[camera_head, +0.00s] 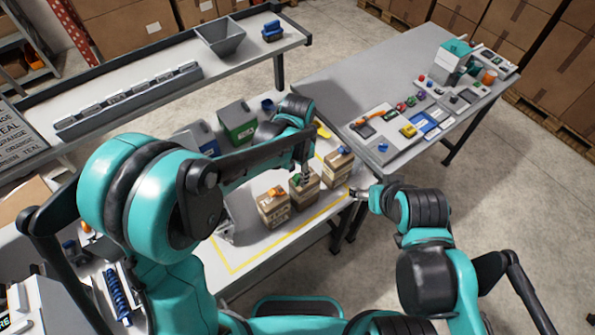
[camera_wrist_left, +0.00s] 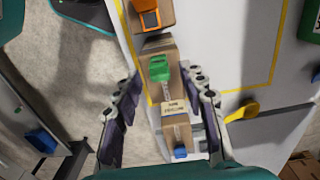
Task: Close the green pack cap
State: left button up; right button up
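The green-capped pack (camera_head: 305,192) is a brown carton in the middle of a row of three on the light worktable. Its green cap (camera_wrist_left: 160,68) shows in the left wrist view, and its raised or lowered state is not clear. My left gripper (camera_head: 305,174) points down over this pack. In the left wrist view its fingers are spread on either side of the row, with the green cap between and just beyond the tips. Contact is not visible. My right gripper (camera_head: 362,193) is at the table's right edge, small and partly hidden by its arm.
An orange-capped pack (camera_head: 273,210) and a blue-capped pack (camera_head: 338,168) flank the green one closely. A green bin (camera_head: 237,122) stands behind. A yellow line (camera_head: 232,270) borders the pack area. A second table (camera_head: 345,75) at the right holds trays and small items.

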pick_arm(q)
grip_shut()
jog(key=t+h+b, duration=0.1)
jog(key=a+f+t+h+b, duration=0.1)
jog(key=shift+s+a+h, duration=0.15)
jog(key=shift+s+h, duration=0.25)
jog(key=shift+s+a+f+t+h+b, duration=0.1)
jog(key=shift+a+f+t+h+b, duration=0.05)
jog(key=shift+t+h+b, duration=0.35)
jog(key=shift+s+h+b, duration=0.1)
jog(key=shift+h+b, duration=0.25)
jog(key=shift+h, duration=0.05)
jog(key=shift+o, duration=0.3)
grip_release()
